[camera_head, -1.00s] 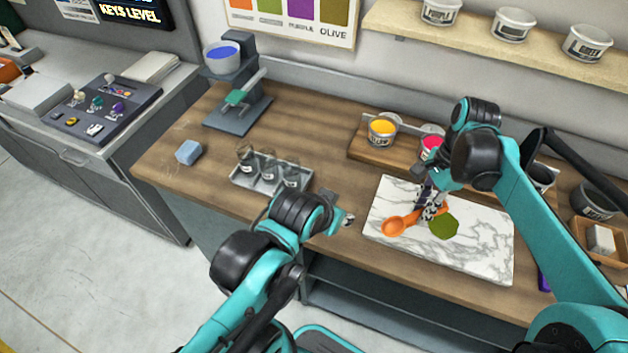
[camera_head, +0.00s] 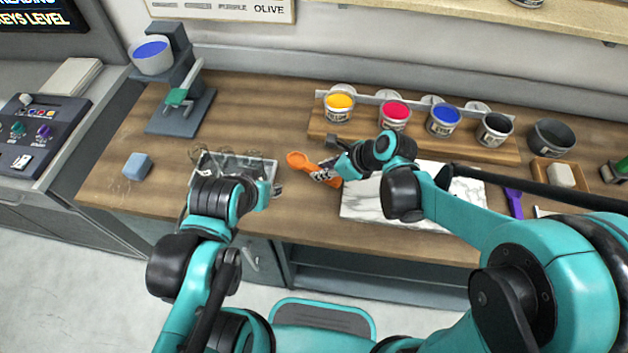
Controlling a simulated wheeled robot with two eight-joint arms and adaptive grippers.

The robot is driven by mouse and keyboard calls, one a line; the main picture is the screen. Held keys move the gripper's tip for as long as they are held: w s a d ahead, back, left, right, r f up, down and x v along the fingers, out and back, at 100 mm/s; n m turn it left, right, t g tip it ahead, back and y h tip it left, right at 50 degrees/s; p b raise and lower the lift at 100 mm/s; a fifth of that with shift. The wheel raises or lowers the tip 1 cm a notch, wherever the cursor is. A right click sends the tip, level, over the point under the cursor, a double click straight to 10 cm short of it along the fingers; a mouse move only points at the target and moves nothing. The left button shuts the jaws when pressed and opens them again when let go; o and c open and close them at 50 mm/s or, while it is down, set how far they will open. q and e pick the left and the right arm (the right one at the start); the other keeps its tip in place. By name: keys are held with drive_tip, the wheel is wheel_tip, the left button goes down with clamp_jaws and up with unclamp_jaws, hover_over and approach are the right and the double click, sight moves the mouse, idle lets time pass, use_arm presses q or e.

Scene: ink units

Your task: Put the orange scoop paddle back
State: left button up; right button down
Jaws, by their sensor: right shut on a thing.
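The orange scoop paddle (camera_head: 298,161) is in my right gripper (camera_head: 326,173). The gripper is shut on its handle, and the round orange bowl points left. The scoop shows over the wooden worktop (camera_head: 290,112), between the glass tray and the marble slab (camera_head: 368,205). I cannot tell its exact height above the wood. My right wrist and arm hide part of the slab, and the olive ink patch does not show. My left gripper (camera_head: 271,189) is beside the right end of the tray; its fingers are too small and covered to judge.
A metal tray (camera_head: 236,161) of clear glasses stands left of the scoop. Behind are ink tubs in yellow (camera_head: 340,105), red (camera_head: 395,113) and blue (camera_head: 443,119) on a wooden riser. A blue block (camera_head: 137,166) and purple spatula (camera_head: 514,203) lie farther out.

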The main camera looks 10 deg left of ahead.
sight(316, 185)
drive_tip(key=shift+w+a+f, duration=0.15)
drive_tip(key=shift+a+f, duration=0.45)
drive_tip(key=shift+a, duration=0.3)
drive_tip(key=shift+a+f, duration=0.1)
drive_tip(key=shift+f, duration=0.05)
wheel_tip(316, 185, down, 4)
drive_tip(key=shift+r+b, duration=0.1)
drive_tip(key=shift+b, duration=1)
drive_tip(key=shift+r, duration=0.1)
drive_tip(key=c, duration=1.4)
unclamp_jaws()
drive_tip(key=shift+o, duration=0.2)
